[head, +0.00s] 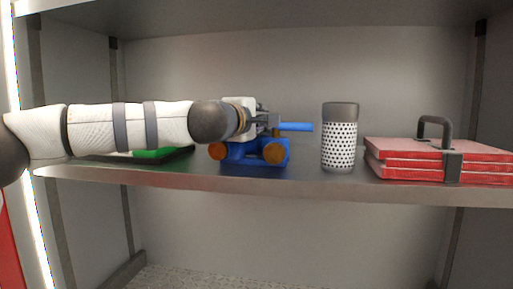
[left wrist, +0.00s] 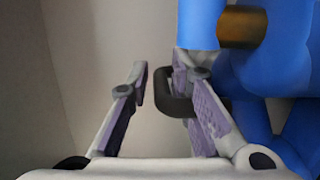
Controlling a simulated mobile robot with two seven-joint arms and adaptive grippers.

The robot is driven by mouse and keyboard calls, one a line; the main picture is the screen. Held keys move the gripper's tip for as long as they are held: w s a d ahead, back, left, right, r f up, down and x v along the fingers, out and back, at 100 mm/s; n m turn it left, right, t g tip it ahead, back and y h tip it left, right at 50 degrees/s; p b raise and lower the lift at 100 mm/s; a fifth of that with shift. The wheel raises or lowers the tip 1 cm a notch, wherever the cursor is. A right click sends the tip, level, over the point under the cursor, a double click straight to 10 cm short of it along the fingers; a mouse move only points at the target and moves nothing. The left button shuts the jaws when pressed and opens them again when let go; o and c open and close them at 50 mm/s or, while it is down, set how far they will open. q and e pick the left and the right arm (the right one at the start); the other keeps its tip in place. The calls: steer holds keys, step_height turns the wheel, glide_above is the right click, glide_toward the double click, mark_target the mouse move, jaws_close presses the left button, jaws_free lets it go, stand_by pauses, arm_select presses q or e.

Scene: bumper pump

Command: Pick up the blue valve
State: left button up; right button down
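The blue valve (head: 262,152) sits on the shelf near the middle of the head view. It has round orange-brown ends and a blue bar (head: 296,127) sticking out to the right above it. My left gripper (head: 268,122) is just above the valve's body and hides part of it. In the left wrist view the two fingers (left wrist: 160,78) are apart. The blue valve (left wrist: 270,60) fills the right side there, close beside the right finger. A dark curved piece (left wrist: 180,104) reaches partly between the fingers; I cannot tell whether they touch it. My right gripper is not in view.
The valve's shelf (head: 220,178) has an upper shelf over it. A dotted grey-and-white canister (head: 339,140) stands to the right. Further right is a red stack (head: 410,160) with a dark handle. A green item (head: 155,154) on a dark tray lies behind my left arm.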

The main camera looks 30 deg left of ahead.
arm_select(q)
steer(key=shift+w+f, duration=0.1)
steer(key=shift+w, duration=0.25)
jaws_close()
steer(key=shift+r, duration=0.3)
